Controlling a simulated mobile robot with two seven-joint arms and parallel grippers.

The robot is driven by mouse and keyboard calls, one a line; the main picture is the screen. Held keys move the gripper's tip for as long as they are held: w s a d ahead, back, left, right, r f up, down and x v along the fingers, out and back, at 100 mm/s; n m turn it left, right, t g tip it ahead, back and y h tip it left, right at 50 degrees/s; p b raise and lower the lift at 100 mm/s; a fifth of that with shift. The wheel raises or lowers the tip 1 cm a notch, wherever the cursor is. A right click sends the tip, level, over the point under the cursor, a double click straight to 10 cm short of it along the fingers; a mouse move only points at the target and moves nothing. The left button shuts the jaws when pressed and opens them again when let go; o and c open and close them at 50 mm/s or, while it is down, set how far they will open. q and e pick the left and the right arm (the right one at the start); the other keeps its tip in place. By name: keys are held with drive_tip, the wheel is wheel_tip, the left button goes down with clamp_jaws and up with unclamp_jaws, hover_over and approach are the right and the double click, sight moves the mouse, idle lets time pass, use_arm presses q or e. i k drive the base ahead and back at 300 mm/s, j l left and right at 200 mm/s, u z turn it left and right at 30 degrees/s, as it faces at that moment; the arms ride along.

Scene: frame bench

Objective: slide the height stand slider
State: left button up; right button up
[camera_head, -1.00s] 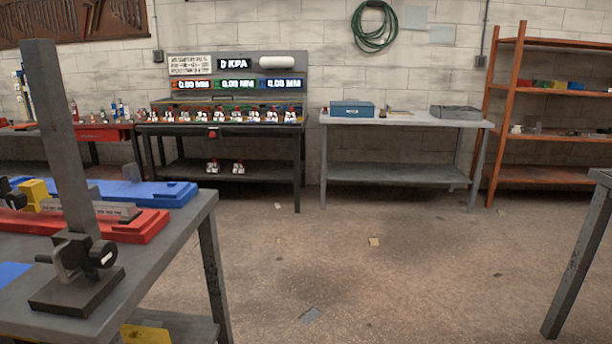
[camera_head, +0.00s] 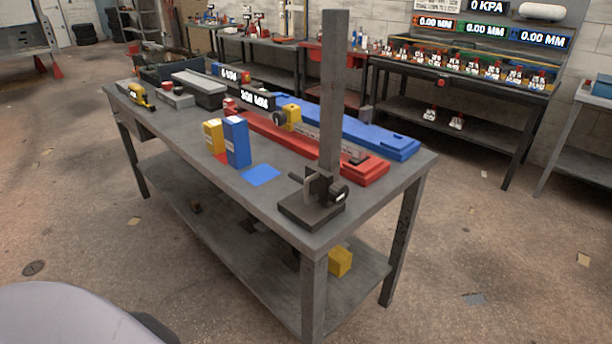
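The height stand (camera_head: 333,95) is a tall grey upright column on a dark square base (camera_head: 311,212), near the front right corner of the grey bench. Its slider (camera_head: 324,188) is a dark block with a round black knob and a pale bracket, low on the column just above the base. The column stands upright. Neither of my grippers shows in the head view.
The grey bench (camera_head: 215,168) also bears a red rail (camera_head: 372,172), a blue rail (camera_head: 400,146), a blue box (camera_head: 237,142) and a yellow box (camera_head: 213,136). A yellow block (camera_head: 340,261) lies on its lower shelf. The floor around is mostly clear.

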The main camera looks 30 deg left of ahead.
sight(317, 181)
drive_tip(key=u, duration=1)
